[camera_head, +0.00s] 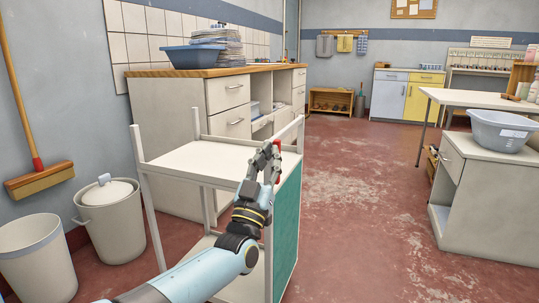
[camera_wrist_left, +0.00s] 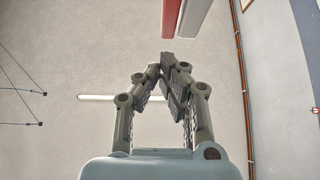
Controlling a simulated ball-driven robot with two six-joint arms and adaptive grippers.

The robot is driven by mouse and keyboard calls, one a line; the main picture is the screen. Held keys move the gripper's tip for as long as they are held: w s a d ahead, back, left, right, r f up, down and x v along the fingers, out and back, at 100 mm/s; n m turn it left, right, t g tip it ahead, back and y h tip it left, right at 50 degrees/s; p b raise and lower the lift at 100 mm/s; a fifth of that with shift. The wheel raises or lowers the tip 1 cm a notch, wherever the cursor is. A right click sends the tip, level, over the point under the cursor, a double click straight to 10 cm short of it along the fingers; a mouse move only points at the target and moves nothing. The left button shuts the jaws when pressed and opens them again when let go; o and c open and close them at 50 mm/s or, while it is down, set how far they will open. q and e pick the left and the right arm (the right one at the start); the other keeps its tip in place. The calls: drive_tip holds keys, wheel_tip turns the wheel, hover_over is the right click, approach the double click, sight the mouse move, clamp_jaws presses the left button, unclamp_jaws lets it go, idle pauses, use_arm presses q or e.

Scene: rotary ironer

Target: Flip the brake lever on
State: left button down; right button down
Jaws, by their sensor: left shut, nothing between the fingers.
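A white trolley (camera_head: 210,158) with a green side panel (camera_head: 287,225) stands in front of me. A small red part (camera_head: 277,145), which looks like the brake lever, shows at its right side, partly hidden by my fingers. In the left wrist view a red bar (camera_wrist_left: 171,18) lies beside a pale bar (camera_wrist_left: 194,16), above the fingertips. My left gripper (camera_head: 266,155) is at the trolley's right side, close to the red part; I cannot tell whether they touch. In the left wrist view its fingers (camera_wrist_left: 163,68) are shut and empty. My right gripper is not in view.
A wooden-topped cabinet (camera_head: 225,95) stands behind the trolley, bearing a blue basin (camera_head: 193,57). A lidded bin (camera_head: 111,210) and an open bin (camera_head: 38,265) stand at left. A low cabinet (camera_head: 490,205) stands at right. The red floor (camera_head: 360,200) between is clear.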

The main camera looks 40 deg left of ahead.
use_arm(q)
drive_tip(key=v, duration=1)
drive_tip(key=shift+s, duration=0.25)
drive_tip(key=shift+f, duration=0.1)
